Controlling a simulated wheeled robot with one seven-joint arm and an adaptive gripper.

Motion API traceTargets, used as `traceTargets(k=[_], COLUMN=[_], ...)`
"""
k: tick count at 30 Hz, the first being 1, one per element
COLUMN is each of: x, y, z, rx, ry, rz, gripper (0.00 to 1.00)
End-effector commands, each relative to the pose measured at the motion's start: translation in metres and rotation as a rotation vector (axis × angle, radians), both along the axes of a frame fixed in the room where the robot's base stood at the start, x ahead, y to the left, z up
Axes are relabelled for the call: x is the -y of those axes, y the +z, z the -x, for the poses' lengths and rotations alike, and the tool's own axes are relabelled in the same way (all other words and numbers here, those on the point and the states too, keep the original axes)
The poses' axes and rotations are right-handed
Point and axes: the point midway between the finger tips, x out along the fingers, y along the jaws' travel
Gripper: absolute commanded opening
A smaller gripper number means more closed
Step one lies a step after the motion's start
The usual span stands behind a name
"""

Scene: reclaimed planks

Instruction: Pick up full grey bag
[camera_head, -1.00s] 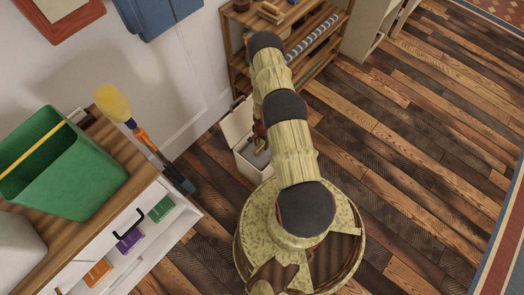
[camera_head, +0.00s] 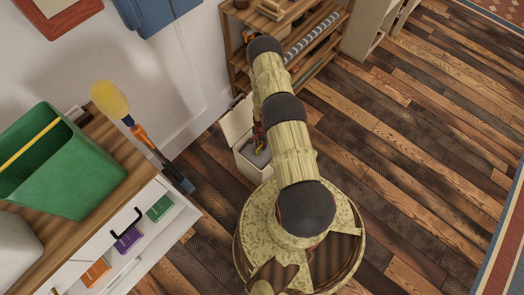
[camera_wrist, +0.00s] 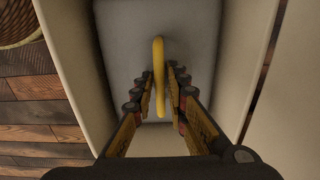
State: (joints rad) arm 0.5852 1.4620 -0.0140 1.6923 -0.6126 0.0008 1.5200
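The grey bag (camera_wrist: 195,35) sits inside an open pale bin (camera_head: 242,125). It fills much of the wrist view, and part of it shows in the head view (camera_head: 261,159). A yellow loop (camera_wrist: 158,75) stands up from the bag. My gripper (camera_wrist: 161,98) is down in the bin mouth, with one finger on each side of the loop. The fingers are apart, and a small gap seems to show beside the loop. My arm hides part of the bin in the head view.
The bin's walls (camera_wrist: 75,45) are close on both sides of my gripper. A wooden shelf (camera_head: 318,45) stands behind. At left are a cabinet with a green bin (camera_head: 75,180) and a yellow duster (camera_head: 110,98). The plank floor at right is clear.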

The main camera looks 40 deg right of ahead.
Motion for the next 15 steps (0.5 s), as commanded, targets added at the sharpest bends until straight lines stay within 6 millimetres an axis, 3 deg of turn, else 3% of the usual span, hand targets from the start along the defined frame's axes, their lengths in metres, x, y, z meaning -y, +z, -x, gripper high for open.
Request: traceTargets(k=[7,15], x=[0.0,-0.0001], y=[0.0,-0.0001], z=[0.0001,0.0001], rx=[0.0,0.0], ry=[0.0,0.0], rz=[0.0,0.0], gripper=[0.0,0.0])
